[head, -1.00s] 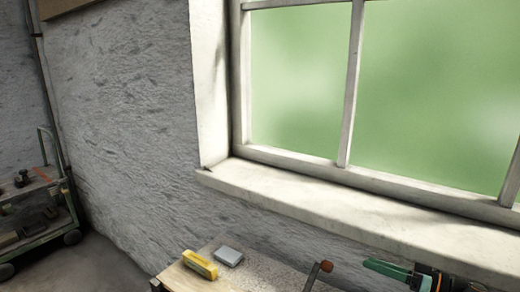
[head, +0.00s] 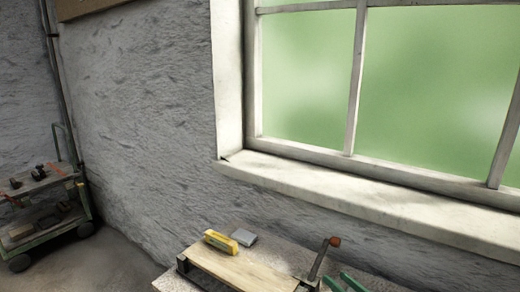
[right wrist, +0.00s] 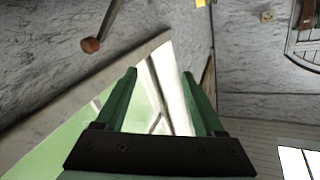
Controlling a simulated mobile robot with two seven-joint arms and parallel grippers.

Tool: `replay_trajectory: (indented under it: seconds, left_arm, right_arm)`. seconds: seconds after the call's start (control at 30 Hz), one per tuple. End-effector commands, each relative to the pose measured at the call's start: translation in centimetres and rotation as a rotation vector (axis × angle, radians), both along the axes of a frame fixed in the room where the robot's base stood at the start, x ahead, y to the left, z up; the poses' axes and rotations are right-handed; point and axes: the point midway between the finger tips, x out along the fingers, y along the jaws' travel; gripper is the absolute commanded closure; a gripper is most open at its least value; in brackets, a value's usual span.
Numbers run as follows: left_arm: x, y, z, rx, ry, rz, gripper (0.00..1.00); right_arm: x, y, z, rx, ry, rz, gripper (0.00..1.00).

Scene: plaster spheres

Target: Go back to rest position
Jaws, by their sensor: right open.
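My right gripper (head: 345,284) shows at the bottom edge of the head view, right of centre. Only its two green fingers show there, cut off by the frame. In the right wrist view the right gripper (right wrist: 159,76) has its green fingers spread apart with nothing between them. It is open and empty, and its fingertips appear clear of any surface. My left gripper is not in view.
A rod with a reddish-brown knob (head: 335,242) rises near the right gripper. A cart (head: 50,228) stands left; floor between is clear.

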Motion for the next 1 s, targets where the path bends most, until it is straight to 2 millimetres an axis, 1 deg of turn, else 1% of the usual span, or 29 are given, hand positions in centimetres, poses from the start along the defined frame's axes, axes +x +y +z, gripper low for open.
replay_trajectory:
  seconds: [0.03,0.1,0.17,0.27,0.37,0.53,0.6,0.7,0.8,1.0]
  left_arm:
    - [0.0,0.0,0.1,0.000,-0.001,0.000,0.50]
    - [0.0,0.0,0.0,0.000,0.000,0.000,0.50]
    - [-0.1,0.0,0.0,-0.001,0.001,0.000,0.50]
    - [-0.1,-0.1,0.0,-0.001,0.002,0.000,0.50]
    - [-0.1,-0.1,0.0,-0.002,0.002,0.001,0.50]
    - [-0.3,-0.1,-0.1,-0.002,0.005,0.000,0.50]
    - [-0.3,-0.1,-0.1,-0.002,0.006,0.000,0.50]
    - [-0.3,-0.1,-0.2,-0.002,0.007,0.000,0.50]
    - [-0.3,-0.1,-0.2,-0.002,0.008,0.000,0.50]
    - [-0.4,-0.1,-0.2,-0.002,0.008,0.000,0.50]
  right_arm:
    - [-1.0,0.9,-0.9,-0.018,0.021,-0.055,0.29]
    - [-2.2,1.3,-1.9,-0.064,0.059,-0.136,0.29]
    - [-3.6,1.5,-2.9,-0.107,0.104,-0.197,0.29]
    - [-6.3,1.4,-4.5,-0.191,0.203,-0.282,0.29]
    - [-9.8,1.1,-6.1,-0.282,0.326,-0.337,0.29]
    - [-16.6,0.3,-8.3,-0.438,0.553,-0.354,0.29]
    - [-19.4,0.0,-8.8,-0.493,0.639,-0.338,0.29]
    - [-22.9,-0.3,-9.2,-0.557,0.739,-0.305,0.29]
    - [-26.0,-0.5,-9.3,-0.609,0.823,-0.264,0.29]
    - [-31.4,-0.8,-9.1,-0.688,0.962,-0.172,0.29]
